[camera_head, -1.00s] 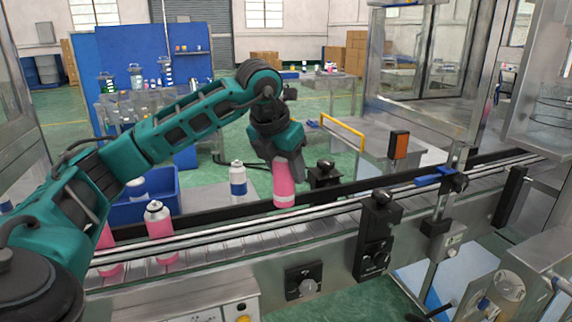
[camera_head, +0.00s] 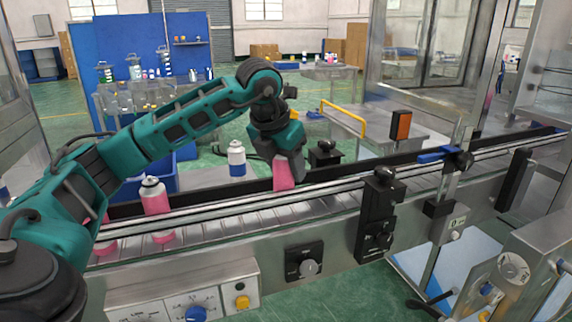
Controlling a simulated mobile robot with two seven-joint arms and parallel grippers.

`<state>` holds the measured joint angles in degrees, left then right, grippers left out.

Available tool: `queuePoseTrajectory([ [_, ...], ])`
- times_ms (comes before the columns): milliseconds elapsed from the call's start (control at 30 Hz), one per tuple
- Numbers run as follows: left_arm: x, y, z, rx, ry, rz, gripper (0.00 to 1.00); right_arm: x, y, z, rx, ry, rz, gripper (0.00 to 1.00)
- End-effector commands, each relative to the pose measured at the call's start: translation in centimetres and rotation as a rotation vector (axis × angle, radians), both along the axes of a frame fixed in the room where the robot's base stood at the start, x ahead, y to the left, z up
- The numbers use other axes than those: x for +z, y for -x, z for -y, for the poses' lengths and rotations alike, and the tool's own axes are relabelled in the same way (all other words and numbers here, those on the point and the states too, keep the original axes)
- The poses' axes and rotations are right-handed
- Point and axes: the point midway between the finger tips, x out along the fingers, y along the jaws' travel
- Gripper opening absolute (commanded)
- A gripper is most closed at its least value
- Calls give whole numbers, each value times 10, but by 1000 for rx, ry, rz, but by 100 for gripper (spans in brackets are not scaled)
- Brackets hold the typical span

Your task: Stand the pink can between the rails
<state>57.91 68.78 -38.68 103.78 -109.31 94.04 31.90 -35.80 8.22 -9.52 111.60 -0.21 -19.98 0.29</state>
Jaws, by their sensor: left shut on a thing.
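My left gripper (camera_head: 287,160) is shut on a pink can (camera_head: 284,176) over the conveyor (camera_head: 230,223). The gripper covers the can's upper part. The can's lower end is at the rails (camera_head: 225,212); the front rail hides its base, so I cannot tell whether it touches the belt. Two other pink cans stand on the conveyor to the left, one in clear view (camera_head: 156,205) and one (camera_head: 104,240) partly behind my left arm. My right gripper is not in view.
A white and blue can (camera_head: 237,160) stands behind the conveyor. A blue bin (camera_head: 150,183) sits behind my left arm. Black rail clamps (camera_head: 378,215) rise at the front right. The belt between the pink cans and the held can is clear.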

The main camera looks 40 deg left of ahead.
Motion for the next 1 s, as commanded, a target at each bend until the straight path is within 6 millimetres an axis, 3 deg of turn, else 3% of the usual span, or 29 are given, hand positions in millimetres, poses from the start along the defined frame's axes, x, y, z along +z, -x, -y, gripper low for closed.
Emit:
queuePoseTrajectory([
  [967, -7, 1, 0, 0, 0, -2, 21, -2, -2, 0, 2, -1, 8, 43],
  [1000, -7, 1, 0, 0, 0, -2, 53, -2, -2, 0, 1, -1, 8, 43],
])
